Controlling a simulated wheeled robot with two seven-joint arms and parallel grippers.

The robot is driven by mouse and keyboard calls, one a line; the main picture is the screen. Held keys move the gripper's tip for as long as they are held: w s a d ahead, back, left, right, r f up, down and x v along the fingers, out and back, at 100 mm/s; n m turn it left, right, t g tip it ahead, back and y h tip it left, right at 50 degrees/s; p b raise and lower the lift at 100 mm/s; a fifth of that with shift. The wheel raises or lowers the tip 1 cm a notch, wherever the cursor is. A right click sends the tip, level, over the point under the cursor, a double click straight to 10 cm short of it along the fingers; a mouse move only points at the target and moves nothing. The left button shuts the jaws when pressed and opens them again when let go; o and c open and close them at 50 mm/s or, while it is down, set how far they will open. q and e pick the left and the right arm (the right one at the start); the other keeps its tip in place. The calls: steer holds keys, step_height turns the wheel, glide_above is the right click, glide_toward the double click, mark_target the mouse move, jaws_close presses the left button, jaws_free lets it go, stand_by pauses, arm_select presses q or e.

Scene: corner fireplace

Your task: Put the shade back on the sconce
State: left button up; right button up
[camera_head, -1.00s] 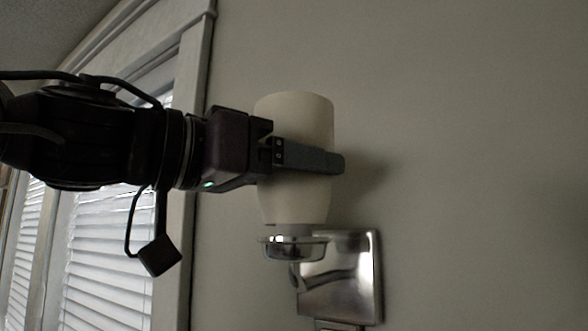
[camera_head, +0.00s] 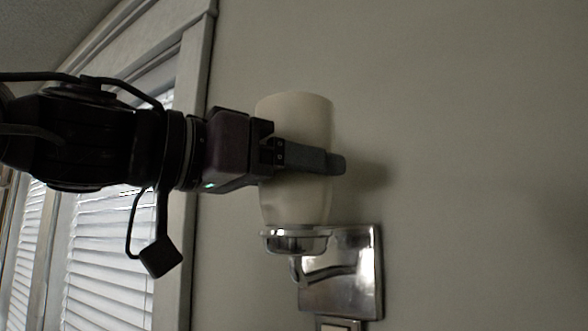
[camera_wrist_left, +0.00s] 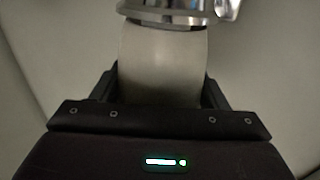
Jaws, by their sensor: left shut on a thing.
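The cream shade (camera_head: 297,205) stands upright above the chrome cup of the sconce (camera_head: 296,240). My left gripper (camera_head: 335,163) is shut on the shade around its middle, coming in from the left. The shade's lower end meets the cup's rim with no clear gap in the head view; I cannot tell how firmly it rests there. In the left wrist view the shade (camera_wrist_left: 165,65) lies between the fingers, its end at the chrome cup (camera_wrist_left: 165,12). My right gripper is not in view.
The sconce's square metal backplate (camera_head: 345,285) is fixed to the plain wall (camera_head: 470,150). A switch plate (camera_head: 340,324) shows just below it. A window with white blinds (camera_head: 112,245) and a pale frame stands at the left. The wall to the right is clear.

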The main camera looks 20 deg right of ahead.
arm_select(q)
steer(key=shift+f, duration=0.3)
steer(key=o, duration=0.8)
steer(key=shift+o, duration=0.2)
steer(key=shift+a, duration=0.1)
